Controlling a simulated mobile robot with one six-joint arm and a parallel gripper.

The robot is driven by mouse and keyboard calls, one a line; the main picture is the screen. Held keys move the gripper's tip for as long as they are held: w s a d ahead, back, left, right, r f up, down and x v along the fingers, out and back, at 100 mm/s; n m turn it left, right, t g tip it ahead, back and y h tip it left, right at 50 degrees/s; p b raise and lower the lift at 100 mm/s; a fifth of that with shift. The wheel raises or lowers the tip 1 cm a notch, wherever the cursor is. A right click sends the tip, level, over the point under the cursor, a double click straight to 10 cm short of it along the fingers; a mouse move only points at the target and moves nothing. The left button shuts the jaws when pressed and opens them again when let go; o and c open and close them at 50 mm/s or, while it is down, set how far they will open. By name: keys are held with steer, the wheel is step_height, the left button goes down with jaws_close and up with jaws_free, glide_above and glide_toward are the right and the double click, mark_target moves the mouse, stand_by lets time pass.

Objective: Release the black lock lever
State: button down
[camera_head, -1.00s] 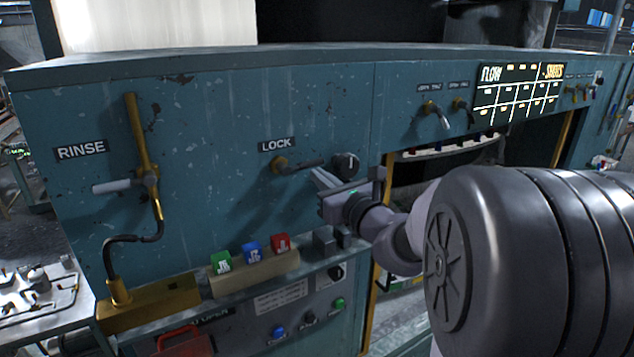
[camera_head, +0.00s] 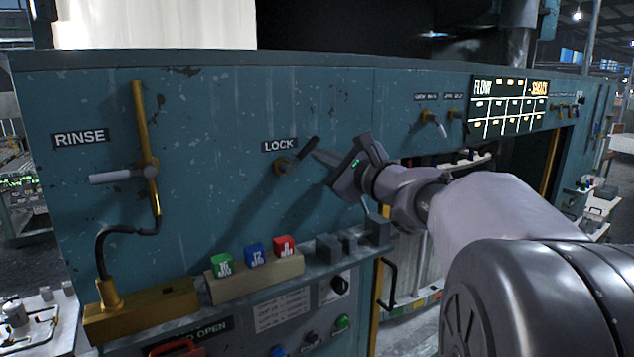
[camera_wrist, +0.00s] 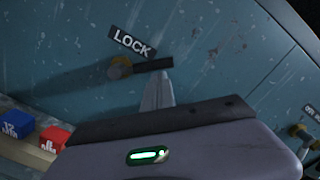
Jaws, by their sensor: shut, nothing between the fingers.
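The black lock lever (camera_head: 301,152) sits on a brass pivot under the LOCK label (camera_head: 280,146) on the teal panel. It is tilted up to the right from its pivot. My gripper (camera_head: 318,156) is shut and empty, its fingertips close beside the lever's right part. In the wrist view the lever (camera_wrist: 152,65) runs right from the brass pivot (camera_wrist: 121,67), and my shut fingertips (camera_wrist: 164,76) lie just below its free end. I cannot tell whether they touch it.
A RINSE valve with a grey handle (camera_head: 118,177) and brass pipe is at left. Green (camera_head: 222,264), blue (camera_head: 255,254) and red (camera_head: 285,246) blocks stand on a ledge below, with dark blocks (camera_head: 329,247) to their right. Small levers (camera_head: 434,124) and a FLOW board (camera_head: 507,107) are at right.

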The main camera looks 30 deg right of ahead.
steer(key=n+b, duration=0.1)
steer(key=a+r+n+b, duration=0.1)
steer(key=n+b, duration=0.1)
steer(key=r+n+b, duration=0.1)
steer(key=shift+a+n+b, duration=0.35)
steer(key=shift+n, duration=0.05)
steer(key=shift+s+a+r+n+b, duration=0.1)
steer(key=shift+a+r+n+b, duration=0.3)
steer(key=shift+n+b, duration=0.4)
steer(key=shift+w+a+r+n+b, duration=0.1)
steer(key=shift+a+r+n+b, duration=0.15)
steer(key=shift+a+n+b, duration=0.55)
steer(key=shift+s+a+r+n+b, duration=0.15)
steer(key=shift+r+n+b, duration=0.15)
steer(key=shift+n+b, duration=0.5)
steer(key=shift+n, duration=0.3)
steer(key=shift+d, duration=0.1)
